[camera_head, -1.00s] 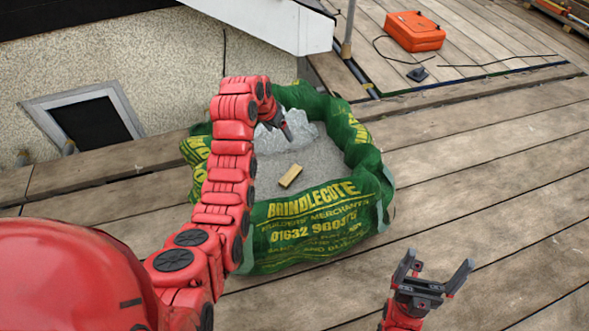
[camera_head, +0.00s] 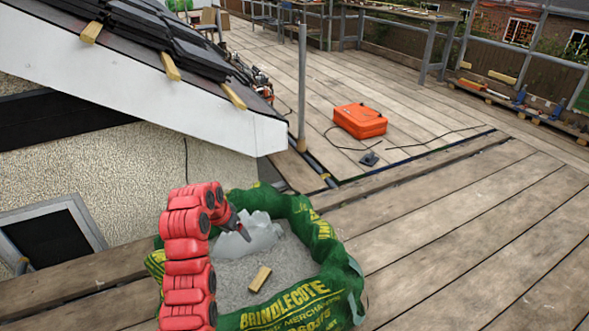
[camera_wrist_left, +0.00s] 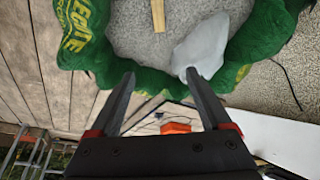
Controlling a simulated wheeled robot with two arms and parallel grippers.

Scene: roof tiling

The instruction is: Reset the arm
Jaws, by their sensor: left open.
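My left arm (camera_head: 187,260) is red and reaches up from the bottom of the head view. Its left gripper (camera_head: 243,232) is over the green bulk bag (camera_head: 322,240), above the grey gravel (camera_head: 240,282). In the left wrist view the two dark fingers of the left gripper (camera_wrist_left: 160,85) are spread apart with nothing between them. A short wooden block (camera_head: 260,278) lies on the gravel; it also shows in the left wrist view (camera_wrist_left: 158,15). A pale translucent sheet (camera_head: 250,236) lies in the bag near the gripper. My right gripper is outside the head view.
A house wall with a white-edged roof (camera_head: 150,100) and a window (camera_head: 50,240) stands at the left. An orange case (camera_head: 360,120), a cable and a metal pole (camera_head: 301,80) are beyond the bag. The plank deck (camera_head: 460,230) at the right is clear.

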